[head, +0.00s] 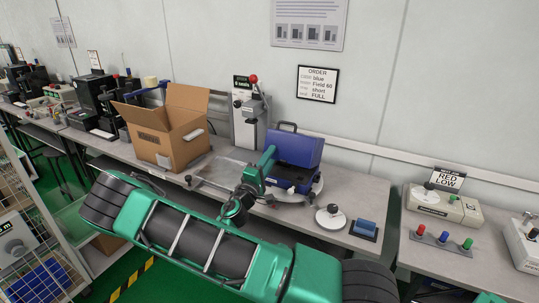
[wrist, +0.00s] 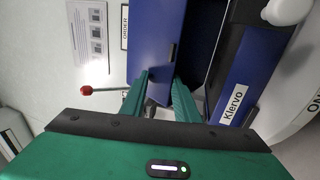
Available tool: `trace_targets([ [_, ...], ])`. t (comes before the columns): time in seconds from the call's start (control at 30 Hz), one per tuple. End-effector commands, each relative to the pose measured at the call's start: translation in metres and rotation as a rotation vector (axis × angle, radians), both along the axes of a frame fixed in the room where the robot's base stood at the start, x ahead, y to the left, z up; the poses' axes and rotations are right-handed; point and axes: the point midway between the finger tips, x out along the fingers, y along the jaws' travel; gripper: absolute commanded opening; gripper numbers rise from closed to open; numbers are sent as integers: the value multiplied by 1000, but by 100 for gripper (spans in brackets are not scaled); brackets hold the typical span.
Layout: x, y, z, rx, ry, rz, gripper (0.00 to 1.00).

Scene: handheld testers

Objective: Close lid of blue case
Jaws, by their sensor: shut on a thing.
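The blue case stands open on the bench in the head view. Its lid (head: 296,149) is raised, with a dark handle on top, and its base (head: 288,181) sits on a pale round plate. My green gripper (head: 268,160) reaches the left side of the lid. In the wrist view, the two green fingers (wrist: 160,84) are shut on part of the blue lid (wrist: 152,38), which shows between and beyond them. The base's blue side with the label "Klervo" (wrist: 236,95) is at the right. The exact contact is partly hidden by the fingers.
An open cardboard box (head: 167,140) stands left of the case. A tester with a red-knobbed lever (head: 250,110) is behind my gripper. A round white piece with a dark knob (head: 330,217) and a blue block (head: 365,227) lie at the front right. The wall is close behind.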

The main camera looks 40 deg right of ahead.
Motion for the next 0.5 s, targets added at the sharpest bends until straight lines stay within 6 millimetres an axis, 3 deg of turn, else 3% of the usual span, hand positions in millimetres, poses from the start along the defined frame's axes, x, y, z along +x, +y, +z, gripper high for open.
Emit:
trace_targets([
  [0.5, -9, 17, -24, 0, 0, 1, 22],
])
